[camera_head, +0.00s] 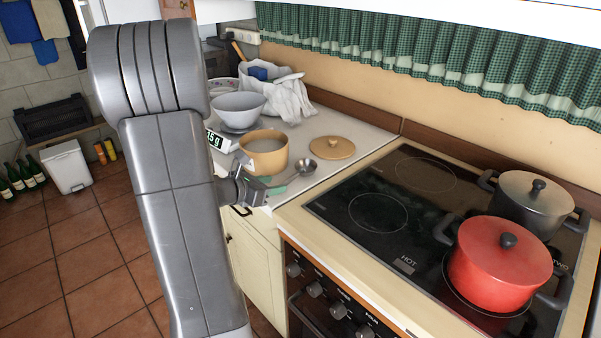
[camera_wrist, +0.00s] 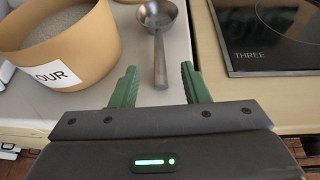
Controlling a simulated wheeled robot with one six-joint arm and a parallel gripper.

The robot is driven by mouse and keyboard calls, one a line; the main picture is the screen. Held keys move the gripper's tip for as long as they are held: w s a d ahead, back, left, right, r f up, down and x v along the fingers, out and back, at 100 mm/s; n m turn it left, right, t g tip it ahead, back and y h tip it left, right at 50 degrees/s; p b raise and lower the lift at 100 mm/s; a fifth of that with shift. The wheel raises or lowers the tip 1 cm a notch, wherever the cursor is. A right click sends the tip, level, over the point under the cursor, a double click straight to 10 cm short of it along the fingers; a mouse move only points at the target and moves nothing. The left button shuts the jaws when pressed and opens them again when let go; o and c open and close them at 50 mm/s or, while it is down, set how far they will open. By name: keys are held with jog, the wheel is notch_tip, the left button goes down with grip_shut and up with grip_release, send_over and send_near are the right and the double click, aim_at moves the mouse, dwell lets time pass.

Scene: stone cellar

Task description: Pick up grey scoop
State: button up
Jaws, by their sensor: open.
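The grey scoop (camera_head: 304,168) is a small metal ladle-like scoop lying on the white counter. In the wrist view the scoop (camera_wrist: 160,45) has its round bowl away from me and its handle pointing toward my gripper. My gripper (camera_wrist: 160,82) is open and empty, with its green fingers on either side of the handle's near end. I cannot tell how high the fingers are above the handle. In the head view my gripper (camera_head: 268,188) is at the counter's front edge, partly hidden by my arm.
A tan tub (camera_head: 266,152) of grey-white contents, labelled "OUR", stands left of the scoop. Its lid (camera_head: 332,148) lies behind. A scale with a bowl (camera_head: 238,106) is further left. The cooktop (camera_head: 400,205) with a red pot (camera_head: 498,265) and dark pot (camera_head: 534,200) is right.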

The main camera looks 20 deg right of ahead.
aim_at(284, 182)
jog(key=x, duration=0.4)
jog(key=shift+w+d+f+p, duration=0.25)
jog(key=shift+p, duration=0.15)
grip_shut()
jog(key=shift+r, duration=0.15)
notch_tip(284, 182, up, 10)
jog(key=shift+p, duration=0.35)
